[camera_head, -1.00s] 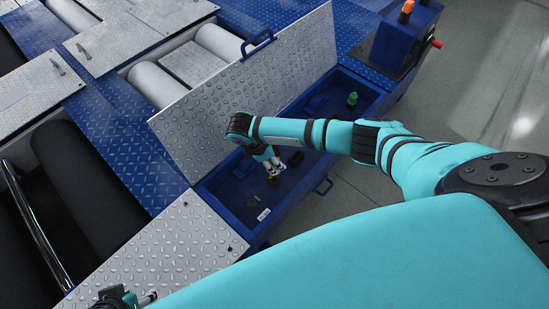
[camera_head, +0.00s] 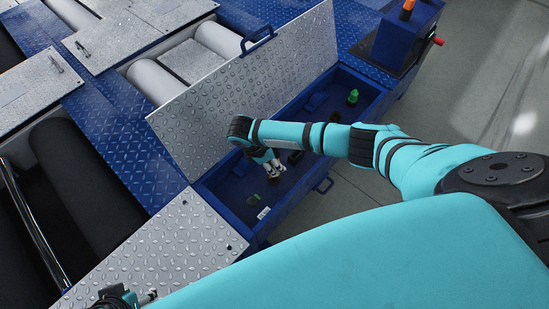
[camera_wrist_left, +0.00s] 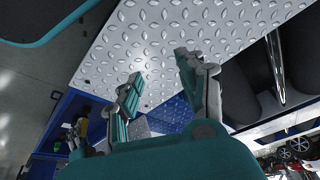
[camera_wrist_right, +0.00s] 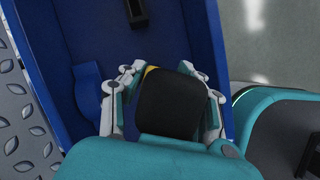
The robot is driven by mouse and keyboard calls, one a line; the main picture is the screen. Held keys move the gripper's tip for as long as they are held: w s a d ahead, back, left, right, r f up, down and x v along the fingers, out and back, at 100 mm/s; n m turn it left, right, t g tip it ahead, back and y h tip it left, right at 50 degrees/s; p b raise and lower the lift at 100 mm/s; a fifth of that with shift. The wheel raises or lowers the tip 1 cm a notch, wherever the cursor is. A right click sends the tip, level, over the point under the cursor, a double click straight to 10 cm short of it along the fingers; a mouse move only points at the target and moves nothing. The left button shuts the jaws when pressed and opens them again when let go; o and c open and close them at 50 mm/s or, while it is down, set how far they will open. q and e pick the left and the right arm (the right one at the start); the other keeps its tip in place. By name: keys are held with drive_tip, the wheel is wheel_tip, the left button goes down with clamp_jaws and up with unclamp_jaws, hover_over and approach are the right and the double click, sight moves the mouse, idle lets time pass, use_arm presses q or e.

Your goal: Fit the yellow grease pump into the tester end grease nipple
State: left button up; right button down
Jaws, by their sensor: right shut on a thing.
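The yellow grease pump shows in the right wrist view as a thick black body (camera_wrist_right: 168,104) with a sliver of yellow at its upper left edge. My right gripper (camera_wrist_right: 158,74) is shut on it, one finger on each side. In the head view my right gripper (camera_head: 273,168) is low inside the open blue compartment, and the pump is too small to make out clearly. I cannot pick out the tester end grease nipple. My left gripper (camera_wrist_left: 158,72) is open and empty above the silver tread plate.
The blue compartment (camera_head: 234,216) has a raised tread-plate lid (camera_head: 225,100) behind my right arm. A green-topped fitting (camera_head: 353,97) stands at its far end, and a small green piece (camera_head: 256,197) at its near end. A blue control box (camera_head: 405,40) stands behind. Rollers lie at left.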

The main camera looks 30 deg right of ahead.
drive_tip(key=shift+f+b, duration=0.3)
drive_tip(key=shift+f, duration=0.4)
use_arm(q)
drive_tip(key=shift+w+d+f+t, duration=0.15)
drive_tip(key=shift+w+t, duration=0.15)
drive_tip(key=shift+w, duration=0.2)
use_arm(e)
drive_tip(key=c, duration=0.8)
unclamp_jaws()
drive_tip(key=shift+r, duration=0.1)
drive_tip(key=shift+c, duration=0.2)
drive_tip(key=v, duration=1.2)
use_arm(q)
drive_tip(key=shift+s, duration=0.1)
use_arm(e)
drive_tip(key=shift+s, duration=0.1)
